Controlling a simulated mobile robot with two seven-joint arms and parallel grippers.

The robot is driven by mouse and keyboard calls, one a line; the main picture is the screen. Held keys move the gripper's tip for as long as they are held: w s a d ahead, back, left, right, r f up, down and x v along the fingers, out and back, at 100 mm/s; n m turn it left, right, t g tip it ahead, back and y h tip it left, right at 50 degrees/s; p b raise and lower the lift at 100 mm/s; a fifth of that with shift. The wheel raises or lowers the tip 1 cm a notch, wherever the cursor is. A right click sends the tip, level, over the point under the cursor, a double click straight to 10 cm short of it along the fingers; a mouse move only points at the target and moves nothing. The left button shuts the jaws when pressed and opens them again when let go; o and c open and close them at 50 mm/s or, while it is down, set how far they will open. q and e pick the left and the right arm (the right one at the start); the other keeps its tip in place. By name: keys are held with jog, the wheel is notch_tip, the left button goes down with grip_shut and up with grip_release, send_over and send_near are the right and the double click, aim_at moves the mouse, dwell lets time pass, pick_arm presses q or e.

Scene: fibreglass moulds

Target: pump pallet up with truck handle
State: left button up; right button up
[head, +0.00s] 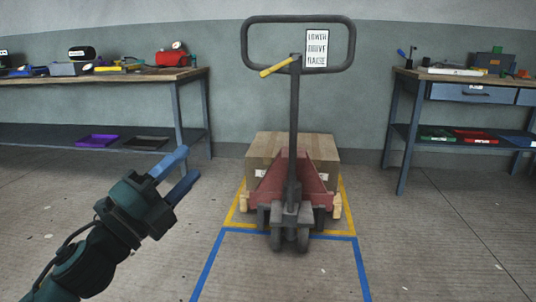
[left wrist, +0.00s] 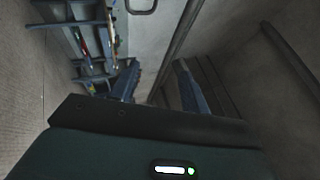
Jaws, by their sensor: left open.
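The pallet truck (head: 288,182) stands in the middle of the head view, with a red body and dark wheels. Its upright handle (head: 294,120) ends in a wide dark loop with a yellow lever (head: 279,67) below the top. My left gripper (head: 182,175) is open and empty, left of the truck and apart from the handle. Its blue fingers (left wrist: 158,88) show in the left wrist view, with nothing seen between them. My right gripper is in neither view.
A workbench (head: 140,76) with tools stands at the left and another workbench (head: 400,150) at the right. A sign (head: 316,48) hangs on the wall behind the handle. Yellow and blue tape (head: 209,262) marks the floor around the truck. The floor on both sides is clear.

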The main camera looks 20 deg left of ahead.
pick_arm(q)
jog(key=shift+f, duration=0.1)
